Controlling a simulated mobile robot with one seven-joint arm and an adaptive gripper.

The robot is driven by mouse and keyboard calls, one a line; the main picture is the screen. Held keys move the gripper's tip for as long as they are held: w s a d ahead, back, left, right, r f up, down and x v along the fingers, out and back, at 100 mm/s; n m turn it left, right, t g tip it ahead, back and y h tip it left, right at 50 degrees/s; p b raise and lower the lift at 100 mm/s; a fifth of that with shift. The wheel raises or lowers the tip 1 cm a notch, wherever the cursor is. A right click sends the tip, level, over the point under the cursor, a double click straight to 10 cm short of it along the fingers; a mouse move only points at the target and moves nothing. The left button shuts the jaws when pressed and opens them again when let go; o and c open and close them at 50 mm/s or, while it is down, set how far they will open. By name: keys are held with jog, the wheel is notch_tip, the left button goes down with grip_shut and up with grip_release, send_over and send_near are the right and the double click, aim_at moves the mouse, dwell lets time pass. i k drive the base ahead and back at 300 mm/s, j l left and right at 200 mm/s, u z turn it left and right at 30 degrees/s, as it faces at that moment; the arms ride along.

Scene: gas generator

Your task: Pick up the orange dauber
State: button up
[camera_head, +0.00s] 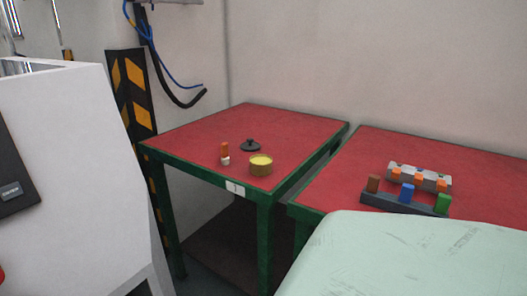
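A small upright object with an orange top and a white lower part (225,153) stands on the red top of the left table (190,140), near its front edge. It looks like the orange dauber. A round yellow tin (261,166) stands to its right, apart from it. A flat black round piece with a knob (250,145) lies just behind the two. My gripper is not in view.
The right table (380,150) holds a grey block with several orange pieces (420,177) and a dark rack with brown, blue and green pieces (406,202). A gap separates the tables. A dark hose (182,100) hangs at the wall. The left table's back is clear.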

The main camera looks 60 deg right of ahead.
aim_at(225, 159)
jog(key=z, duration=1.45)
